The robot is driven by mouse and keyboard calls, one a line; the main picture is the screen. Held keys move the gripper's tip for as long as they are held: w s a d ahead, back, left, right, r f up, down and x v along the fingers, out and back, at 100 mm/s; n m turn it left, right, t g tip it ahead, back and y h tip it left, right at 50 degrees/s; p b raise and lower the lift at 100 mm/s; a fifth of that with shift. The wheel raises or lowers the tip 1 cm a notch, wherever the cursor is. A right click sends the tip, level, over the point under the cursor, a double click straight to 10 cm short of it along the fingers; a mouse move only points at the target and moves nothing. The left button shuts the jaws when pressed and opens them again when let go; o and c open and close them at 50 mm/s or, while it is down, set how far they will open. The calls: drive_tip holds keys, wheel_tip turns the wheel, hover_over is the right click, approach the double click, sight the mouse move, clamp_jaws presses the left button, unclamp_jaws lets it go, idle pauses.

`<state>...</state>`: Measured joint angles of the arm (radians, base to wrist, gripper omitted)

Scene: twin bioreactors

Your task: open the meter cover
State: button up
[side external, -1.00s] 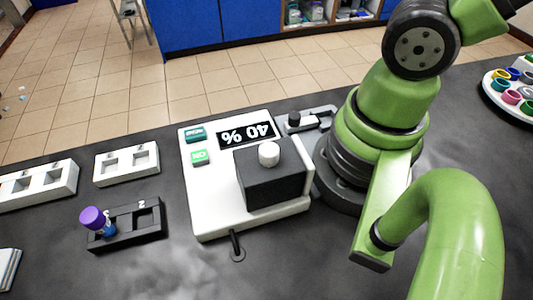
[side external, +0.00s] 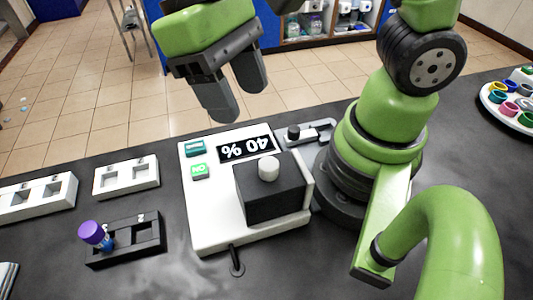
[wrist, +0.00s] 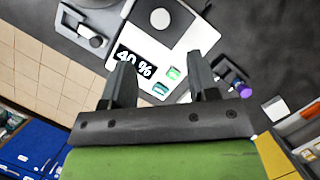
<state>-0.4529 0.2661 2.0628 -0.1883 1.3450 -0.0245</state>
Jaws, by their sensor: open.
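The meter (side external: 215,225) is a white box on the dark bench, with a display reading "40 %" (side external: 247,148) and two green buttons. Its black cover (side external: 270,190) with a pale round knob (side external: 268,168) sits down on the meter's right part, shut. In the wrist view the knob (wrist: 160,18) and the black cover (wrist: 172,28) show at the top, beyond the fingertips. My gripper (side external: 238,100) is open and empty, above and behind the meter's far edge in the side view.
A black rack (side external: 125,240) with a purple-capped tube (side external: 92,233) stands left of the meter. A grey latch-like fixture with a black knob (side external: 293,132) sits behind the meter. A round tray of coloured caps (side external: 505,103) is at the far right.

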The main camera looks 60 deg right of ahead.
sight(269, 163)
drive_tip(key=x, duration=1)
drive_tip(key=shift+s+f, duration=0.15)
drive_tip(key=shift+f, duration=0.05)
clamp_jaws()
drive_tip(key=w+a, duration=0.7)
drive_tip(key=shift+w+a, duration=0.1)
drive_tip(key=shift+w, duration=0.05)
unclamp_jaws()
